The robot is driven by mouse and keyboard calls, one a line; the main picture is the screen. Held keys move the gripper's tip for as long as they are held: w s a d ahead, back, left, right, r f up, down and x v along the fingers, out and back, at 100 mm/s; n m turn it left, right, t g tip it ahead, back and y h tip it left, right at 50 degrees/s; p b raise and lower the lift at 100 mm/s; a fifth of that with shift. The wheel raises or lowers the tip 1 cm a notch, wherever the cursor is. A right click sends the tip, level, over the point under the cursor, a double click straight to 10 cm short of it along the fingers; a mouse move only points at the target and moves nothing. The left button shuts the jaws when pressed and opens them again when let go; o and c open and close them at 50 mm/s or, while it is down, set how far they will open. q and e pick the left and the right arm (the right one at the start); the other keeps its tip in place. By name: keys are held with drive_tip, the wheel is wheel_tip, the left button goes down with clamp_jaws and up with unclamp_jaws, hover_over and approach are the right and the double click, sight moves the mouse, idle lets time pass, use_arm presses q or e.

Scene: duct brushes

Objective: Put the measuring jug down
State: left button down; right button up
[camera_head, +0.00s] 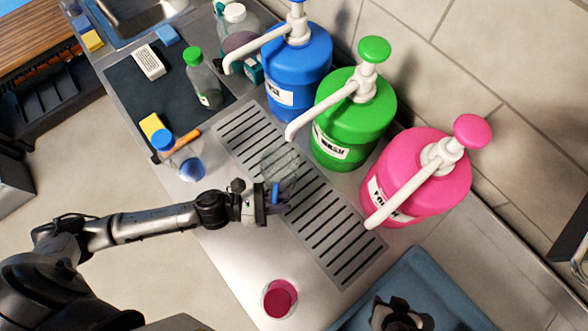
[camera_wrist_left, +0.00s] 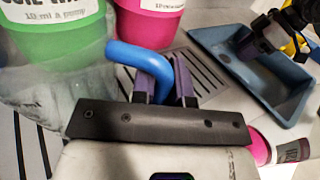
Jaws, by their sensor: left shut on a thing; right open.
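The measuring jug (camera_head: 280,163) is clear, with a blue handle. It is at the slotted drain grate (camera_head: 325,235), in front of the green pump container (camera_head: 352,115). My left gripper (camera_head: 277,196) is shut on the jug's handle. In the left wrist view the blue handle (camera_wrist_left: 140,57) passes between the purple fingers, and the clear jug body (camera_wrist_left: 55,90) is at the left. I cannot tell whether the jug's base touches the grate. My right gripper (camera_head: 397,318) is open over the blue tray (camera_head: 440,280), partly cut off by the picture edge.
Blue (camera_head: 300,70) and pink (camera_head: 425,180) pump containers stand beside the green one along the wall. A cup of pink liquid (camera_head: 279,298) stands near the counter's front. Bottles, a sponge and a clear vessel with a blue cap (camera_head: 182,158) are at the left, by the dark mat (camera_head: 150,95).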

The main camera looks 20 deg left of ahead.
use_arm(q)
drive_tip(key=shift+w+d+f+b, duration=0.1)
drive_tip(key=shift+w+d+f, duration=0.3)
drive_tip(key=shift+f, duration=0.6)
drive_tip(key=shift+w+d+f+b, duration=0.1)
drive_tip(key=shift+w+d+f, duration=0.3)
drive_tip(key=shift+f, duration=0.55)
drive_tip(key=shift+w+d+f+b, duration=0.1)
drive_tip(key=shift+w+d+f, duration=0.3)
drive_tip(key=shift+f, duration=0.6)
drive_tip(key=shift+f, duration=0.2)
drive_tip(key=c, duration=1.1)
unclamp_jaws()
drive_tip(key=shift+r, duration=0.1)
